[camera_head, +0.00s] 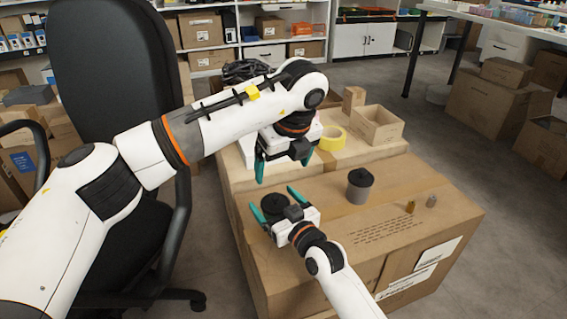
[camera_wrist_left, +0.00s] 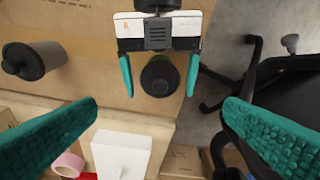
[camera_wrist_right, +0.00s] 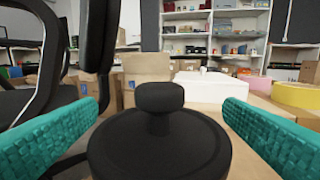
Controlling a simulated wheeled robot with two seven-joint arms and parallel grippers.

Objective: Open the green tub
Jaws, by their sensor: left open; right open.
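The left wrist view shows the lid (camera_wrist_left: 159,76) between the right fingers. A second dark grey tub with a black lid (camera_head: 359,187) stands upright to the right.
The large carton (camera_head: 420,190) serves as the work surface. Two small bottles (camera_head: 410,206) stand at its right. A yellow tape roll (camera_head: 332,138), an open small carton (camera_head: 376,125) and a white box (camera_wrist_left: 122,155) are behind. A black chair (camera_head: 115,70) stands at the left.

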